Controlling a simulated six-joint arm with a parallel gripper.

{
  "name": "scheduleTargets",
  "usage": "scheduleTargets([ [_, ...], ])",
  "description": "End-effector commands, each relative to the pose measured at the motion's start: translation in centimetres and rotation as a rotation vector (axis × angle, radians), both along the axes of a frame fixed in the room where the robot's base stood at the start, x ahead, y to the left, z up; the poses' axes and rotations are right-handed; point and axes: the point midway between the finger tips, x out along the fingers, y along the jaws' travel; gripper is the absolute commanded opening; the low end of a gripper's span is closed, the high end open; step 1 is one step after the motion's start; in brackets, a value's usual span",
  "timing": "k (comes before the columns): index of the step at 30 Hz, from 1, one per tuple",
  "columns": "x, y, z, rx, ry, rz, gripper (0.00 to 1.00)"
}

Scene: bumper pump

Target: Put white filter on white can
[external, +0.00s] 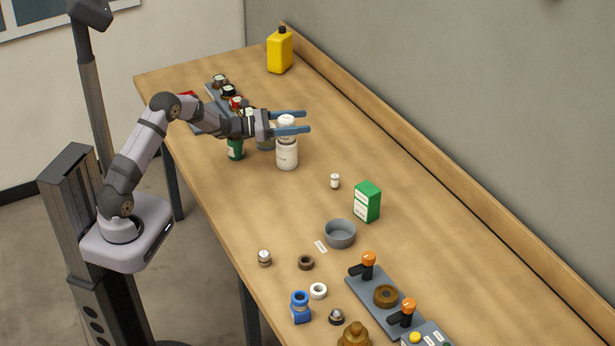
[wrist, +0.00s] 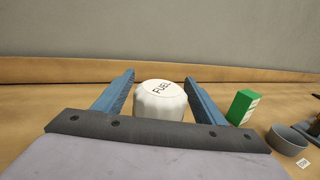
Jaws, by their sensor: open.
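A white can (external: 287,157) with a dark-lettered label stands upright on the table. The white filter (external: 286,122) is upright on top of it; I cannot tell how firmly it is seated. In the wrist view small gaps show between the filter and the fingers.
A small white bottle (external: 335,181), green box (external: 367,201) and grey bowl (external: 340,233) are to the right. The table behind the can is clear up to the back ledge.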

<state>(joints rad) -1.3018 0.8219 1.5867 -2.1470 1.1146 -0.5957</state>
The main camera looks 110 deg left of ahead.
Motion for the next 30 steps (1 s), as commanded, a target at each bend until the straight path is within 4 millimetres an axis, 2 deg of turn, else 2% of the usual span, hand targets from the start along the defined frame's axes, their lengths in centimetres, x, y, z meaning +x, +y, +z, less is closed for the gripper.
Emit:
scheduleTargets([
  [5,-0.5,-0.2,0.1,0.0,0.0,0.002,0.64],
  [21,-8.5,-4.0,0.0,0.001,0.0,0.003,0.64],
  [30,-10.7,-5.1,0.2,0.0,0.0,0.001,0.64],
])
